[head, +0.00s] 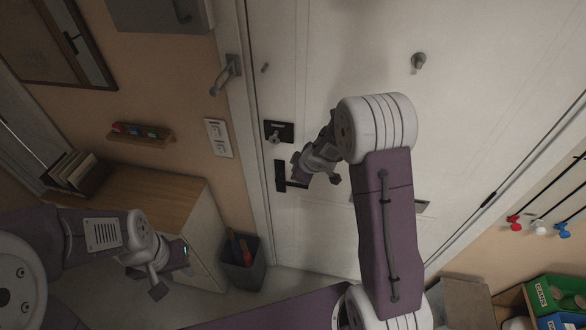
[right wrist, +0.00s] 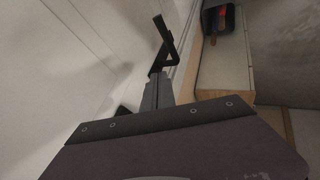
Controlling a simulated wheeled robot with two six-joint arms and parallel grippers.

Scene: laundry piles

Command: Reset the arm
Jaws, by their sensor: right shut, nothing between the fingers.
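My right arm (head: 385,220) reaches up across the middle of the head view, in front of a white door (head: 330,60). Its gripper (head: 304,172) is by the black door handle (head: 280,176), overlapping part of it in the picture; contact cannot be told. In the right wrist view the gripper (right wrist: 157,90) is shut and empty, and the black handle (right wrist: 166,42) shows just beyond its tip. My left arm (head: 85,240) comes in at lower left. Its gripper (head: 168,278) hangs in front of the wooden cabinet; its fingers are too small to read.
A wooden cabinet (head: 160,190) and a dark bin (head: 242,265) stand left of the door. A wall shelf (head: 140,134), switches (head: 217,138) and a door lock (head: 279,132) are nearby. A green box (head: 552,295) is at lower right. Some bare floor shows below the door.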

